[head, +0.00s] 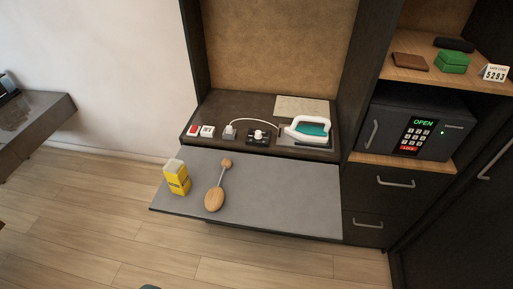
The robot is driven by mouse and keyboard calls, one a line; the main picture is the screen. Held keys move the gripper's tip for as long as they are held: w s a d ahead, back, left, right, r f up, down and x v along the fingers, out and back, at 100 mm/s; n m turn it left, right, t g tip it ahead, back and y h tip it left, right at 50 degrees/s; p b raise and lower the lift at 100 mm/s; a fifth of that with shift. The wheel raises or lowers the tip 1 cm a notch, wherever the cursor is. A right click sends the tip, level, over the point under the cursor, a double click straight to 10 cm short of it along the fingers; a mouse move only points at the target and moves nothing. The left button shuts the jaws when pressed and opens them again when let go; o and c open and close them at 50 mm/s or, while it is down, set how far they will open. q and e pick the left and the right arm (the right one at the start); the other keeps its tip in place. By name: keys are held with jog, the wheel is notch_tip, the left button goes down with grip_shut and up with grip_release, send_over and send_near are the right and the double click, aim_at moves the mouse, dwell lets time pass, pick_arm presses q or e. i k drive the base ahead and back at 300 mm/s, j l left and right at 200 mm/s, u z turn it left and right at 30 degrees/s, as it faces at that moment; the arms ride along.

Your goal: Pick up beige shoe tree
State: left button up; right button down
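In the head view, the beige shoe tree (215,199) lies on the grey pull-out board (285,190). It has a large rounded wooden end towards the front, a thin rod, and a small wooden knob at the back. Its whole length is visible. Neither of my grippers is in view. A small dark greenish shape shows at the bottom edge, too cut off to identify.
A yellow box with a pale top (177,178) stands on the board left of the shoe tree. Behind, a dark shelf holds a white and teal iron (308,130) and small items. A safe (416,125) is at right. The board's right half is clear.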

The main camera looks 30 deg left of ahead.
aim_at(214, 198)
jog(key=u, duration=1.4)
